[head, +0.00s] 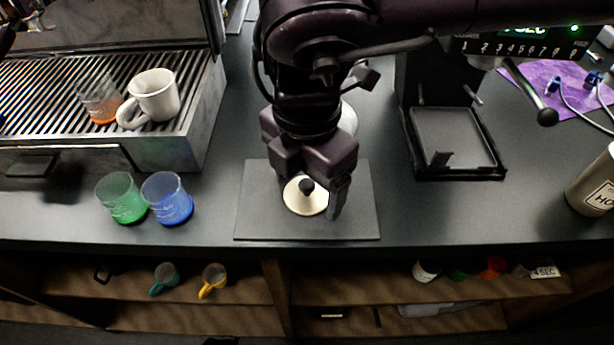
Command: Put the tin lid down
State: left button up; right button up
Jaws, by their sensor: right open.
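The tin lid (303,200) is a round cream disc with a black knob (307,185). It appears to lie flat on the dark grey mat (262,222) at the counter's front. My right gripper (311,203) points down right over the lid, with its jaws open and a finger on each side of the knob. Whether the fingers touch the knob cannot be told. A pale round thing (348,118) behind my right gripper is mostly hidden by the arm. My left gripper is not in view.
An espresso machine (195,125) at left holds a white mug (155,96) and an orange-bottomed glass (98,101). Green (121,198) and blue (167,198) glasses stand left of the mat. A black-trayed device (455,140) stands right, near a labelled canister (595,185).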

aim_at(307, 183)
jog(key=shift+r, duration=0.2)
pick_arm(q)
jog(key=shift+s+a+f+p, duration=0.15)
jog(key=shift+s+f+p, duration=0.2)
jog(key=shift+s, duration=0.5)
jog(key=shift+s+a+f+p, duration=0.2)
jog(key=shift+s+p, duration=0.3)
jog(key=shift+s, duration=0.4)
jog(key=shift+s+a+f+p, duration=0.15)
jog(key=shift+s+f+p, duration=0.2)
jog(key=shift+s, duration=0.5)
pick_arm(e)
notch_tip(307, 183, up, 12)
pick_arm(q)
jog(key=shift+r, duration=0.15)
